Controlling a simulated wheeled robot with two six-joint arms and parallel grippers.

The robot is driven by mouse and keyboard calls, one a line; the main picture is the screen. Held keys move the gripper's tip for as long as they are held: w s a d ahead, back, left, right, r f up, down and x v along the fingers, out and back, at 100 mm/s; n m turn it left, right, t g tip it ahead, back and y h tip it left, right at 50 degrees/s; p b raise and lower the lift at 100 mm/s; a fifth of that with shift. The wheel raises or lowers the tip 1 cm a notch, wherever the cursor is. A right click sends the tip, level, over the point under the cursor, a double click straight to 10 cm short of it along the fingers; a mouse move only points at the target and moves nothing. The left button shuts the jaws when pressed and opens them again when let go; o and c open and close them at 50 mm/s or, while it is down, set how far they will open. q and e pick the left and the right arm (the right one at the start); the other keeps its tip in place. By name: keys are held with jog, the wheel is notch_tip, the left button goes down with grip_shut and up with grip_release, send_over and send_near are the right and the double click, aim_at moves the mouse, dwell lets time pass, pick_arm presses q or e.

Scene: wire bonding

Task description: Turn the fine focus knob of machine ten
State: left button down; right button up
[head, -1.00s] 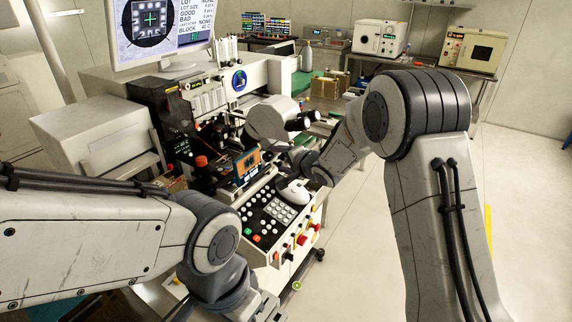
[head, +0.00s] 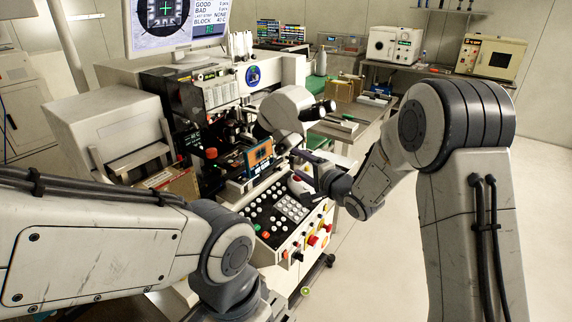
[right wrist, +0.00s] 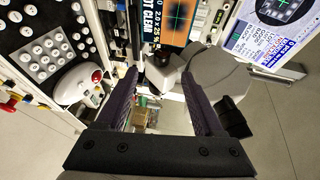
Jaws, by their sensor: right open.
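The machine (head: 205,95) stands in the middle of the head view, with a white microscope body (head: 285,108) and black eyepieces (head: 318,110). My right gripper (head: 308,173) is just below and right of the microscope, above the control panel's right side. The pale microscope body (right wrist: 215,82) and a black cylindrical part (right wrist: 234,120) are beside the right finger. I cannot make out which part is the fine focus knob. My left gripper (head: 270,306) is partly cut off at the bottom edge.
The keypad panel (head: 262,212) carries buttons and a white mouse-shaped control (right wrist: 78,82). A monitor (head: 185,28) is above. Benches with box-shaped instruments (head: 490,56) are behind. Floor at right is clear.

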aim_at(282, 152)
jog(key=shift+t, duration=0.4)
jog(key=p+x, duration=0.3)
jog(key=x, duration=0.6)
jog(key=shift+f, duration=0.15)
jog(key=shift+w+a, duration=0.25)
jog(key=shift+w, duration=0.2)
pick_arm(q)
notch_tip(282, 152, up, 2)
pick_arm(e)
jog(key=shift+f, duration=0.1)
